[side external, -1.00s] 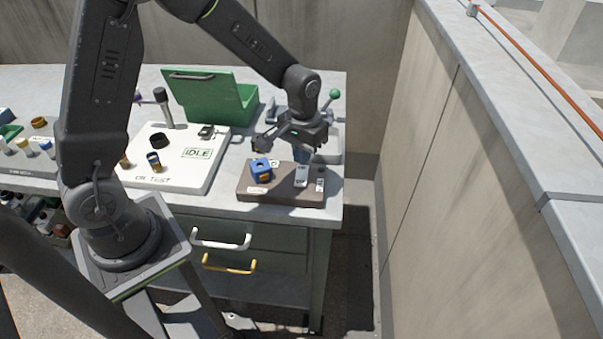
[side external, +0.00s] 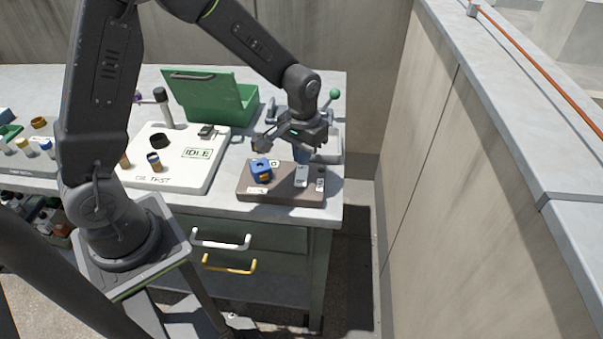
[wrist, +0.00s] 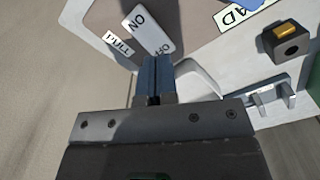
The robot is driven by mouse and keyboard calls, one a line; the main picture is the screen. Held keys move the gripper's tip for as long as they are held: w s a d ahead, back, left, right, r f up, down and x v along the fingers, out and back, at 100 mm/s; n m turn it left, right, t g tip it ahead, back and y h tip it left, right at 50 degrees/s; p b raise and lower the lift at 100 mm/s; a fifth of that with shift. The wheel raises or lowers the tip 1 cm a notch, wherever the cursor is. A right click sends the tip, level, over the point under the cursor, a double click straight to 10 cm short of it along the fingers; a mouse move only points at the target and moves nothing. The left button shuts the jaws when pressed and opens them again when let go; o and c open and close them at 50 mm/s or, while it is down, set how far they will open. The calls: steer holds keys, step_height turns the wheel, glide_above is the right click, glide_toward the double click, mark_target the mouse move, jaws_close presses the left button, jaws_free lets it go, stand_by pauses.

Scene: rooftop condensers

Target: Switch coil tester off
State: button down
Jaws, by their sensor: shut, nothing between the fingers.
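A brown box (side external: 262,192) sits at the front right of the bench. A pale rocker switch (side external: 302,176) is on its top. In the wrist view the rocker (wrist: 150,30) carries the words ON and OFF, with a PULL label (wrist: 118,44) beside it. A white board (side external: 190,176) marked with TEST has a display (side external: 198,153) reading IDLE. My gripper (side external: 302,156) is shut and empty, just behind and above the rocker. In the wrist view its blue fingertips (wrist: 156,62) are close to the OFF end; I cannot tell whether they touch it.
A blue block (side external: 260,168) stands on the box, left of the rocker. An open green case (side external: 205,95) and a green-knobbed lever (side external: 335,94) are behind. A concrete wall (side external: 430,160) stands to the right.

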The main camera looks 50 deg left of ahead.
mark_target(302, 169)
steer(key=shift+f, duration=1.35)
stand_by(0.6)
steer(key=shift+r, duration=3.55)
steer(key=shift+r, duration=0.1)
steer(key=s+r+m+t, duration=0.1)
steer(key=s+r+t, duration=0.1)
steer(key=s+r, duration=0.5)
steer(key=s+d+r+m+t, duration=0.1)
steer(key=s+r+m+t, duration=0.1)
steer(key=s+r, duration=0.5)
steer(key=s+t, duration=0.1)
steer(key=s, duration=0.3)
steer(key=shift+s+d+t, duration=0.2)
steer(key=shift+s+t, duration=0.1)
